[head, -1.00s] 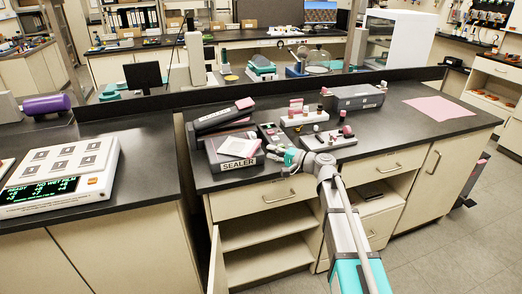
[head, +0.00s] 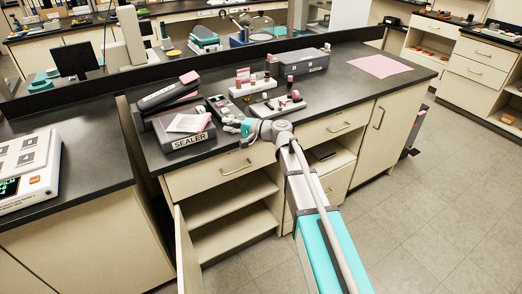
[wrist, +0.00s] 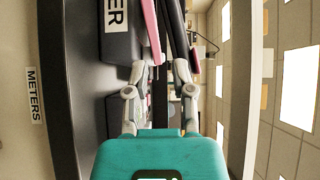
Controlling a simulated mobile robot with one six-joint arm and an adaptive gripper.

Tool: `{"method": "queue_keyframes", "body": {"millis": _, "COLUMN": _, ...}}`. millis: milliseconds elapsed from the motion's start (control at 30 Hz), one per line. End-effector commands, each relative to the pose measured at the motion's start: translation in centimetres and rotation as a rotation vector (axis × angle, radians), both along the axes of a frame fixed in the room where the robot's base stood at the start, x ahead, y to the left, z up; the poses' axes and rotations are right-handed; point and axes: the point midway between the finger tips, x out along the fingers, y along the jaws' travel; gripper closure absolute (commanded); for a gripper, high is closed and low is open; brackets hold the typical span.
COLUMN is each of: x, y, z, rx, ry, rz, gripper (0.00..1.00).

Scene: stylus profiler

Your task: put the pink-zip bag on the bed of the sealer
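The sealer (head: 172,140) is a dark box with a SEALER label, at the left end of the bench in the head view. A flat white bag with a pink edge (head: 187,122) lies on its bed, under the raised dark lid (head: 168,96). A pink edge (wrist: 152,32) shows edge-on beside the dark labelled box in the wrist view. My gripper (head: 236,126) is just right of the sealer, at the bench's front edge. Its fingers (wrist: 163,78) are apart in the wrist view, with no bag clearly between them.
White trays with small bottles and blocks (head: 255,88) stand right of the sealer. A grey case (head: 304,62) and a pink mat (head: 380,66) are farther right. A cupboard door (head: 188,250) hangs open below. The bench's right part is mostly clear.

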Motion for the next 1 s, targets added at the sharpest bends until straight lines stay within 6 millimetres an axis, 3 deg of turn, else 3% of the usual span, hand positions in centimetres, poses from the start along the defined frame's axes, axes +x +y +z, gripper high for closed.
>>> {"method": "queue_keyframes", "body": {"millis": 267, "x": -0.8, "y": -0.5, "z": -0.8, "rx": -0.046, "ry": -0.008, "rz": 0.008, "gripper": 0.68}}
{"method": "queue_keyframes", "body": {"millis": 467, "x": -3.3, "y": -2.5, "z": -3.5, "rx": -0.207, "ry": -0.027, "rz": 0.037, "gripper": 0.68}}
{"method": "queue_keyframes", "body": {"millis": 767, "x": -8.9, "y": -8.7, "z": -10.1, "rx": -0.609, "ry": -0.03, "rz": 0.109, "gripper": 0.68}}
{"method": "queue_keyframes", "body": {"millis": 1000, "x": -13.8, "y": -15.6, "z": -14.6, "rx": -0.944, "ry": 0.02, "rz": 0.162, "gripper": 0.68}}
